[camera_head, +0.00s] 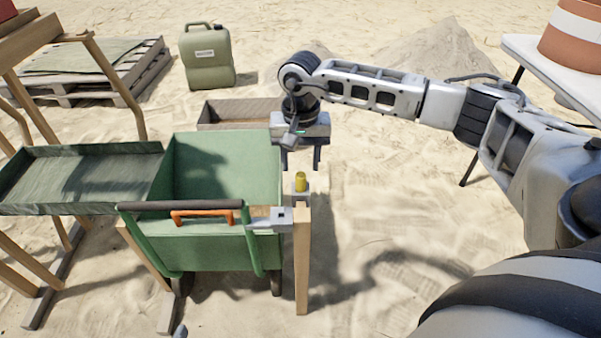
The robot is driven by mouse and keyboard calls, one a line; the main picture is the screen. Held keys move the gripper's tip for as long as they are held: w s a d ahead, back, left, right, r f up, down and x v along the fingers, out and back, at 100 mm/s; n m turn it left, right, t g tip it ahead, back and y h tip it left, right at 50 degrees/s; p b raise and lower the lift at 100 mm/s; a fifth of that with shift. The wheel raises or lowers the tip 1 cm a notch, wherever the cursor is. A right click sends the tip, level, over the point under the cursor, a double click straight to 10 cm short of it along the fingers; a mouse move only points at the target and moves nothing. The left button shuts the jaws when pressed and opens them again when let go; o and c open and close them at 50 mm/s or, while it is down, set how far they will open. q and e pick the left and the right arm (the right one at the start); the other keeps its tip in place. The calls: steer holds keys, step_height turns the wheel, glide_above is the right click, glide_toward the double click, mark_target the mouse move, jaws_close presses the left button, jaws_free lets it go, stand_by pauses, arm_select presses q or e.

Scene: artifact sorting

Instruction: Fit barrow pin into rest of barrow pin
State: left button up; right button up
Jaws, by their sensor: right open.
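A small yellow pin (300,180), which looks like the barrow pin, stands upright at a grey fitting (302,191) on top of a wooden post (302,262). I cannot tell how deep it sits in that fitting, which may be its rest. A grey bracket with a dark square hole (271,219) is beside the post, at the right end of the barrow's handle. My right gripper (302,166) is open, fingers pointing down, just above and behind the pin in the picture, with nothing between them. My left gripper is not in view.
The green barrow (221,247) stands left of the post, with a dark handle bar (181,206) and an orange grip (202,214). A green tray (85,178) adjoins it. A wooden box (236,112) and a jerrycan (206,60) are behind. Sand right of the post is clear.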

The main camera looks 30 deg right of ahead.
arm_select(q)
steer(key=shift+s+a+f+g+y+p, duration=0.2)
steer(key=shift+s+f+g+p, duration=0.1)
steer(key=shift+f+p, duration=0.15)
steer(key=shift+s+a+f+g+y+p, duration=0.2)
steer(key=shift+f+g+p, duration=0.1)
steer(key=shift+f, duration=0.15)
arm_select(e)
step_height(320, 180, up, 10)
steer(key=shift+f, duration=0.15)
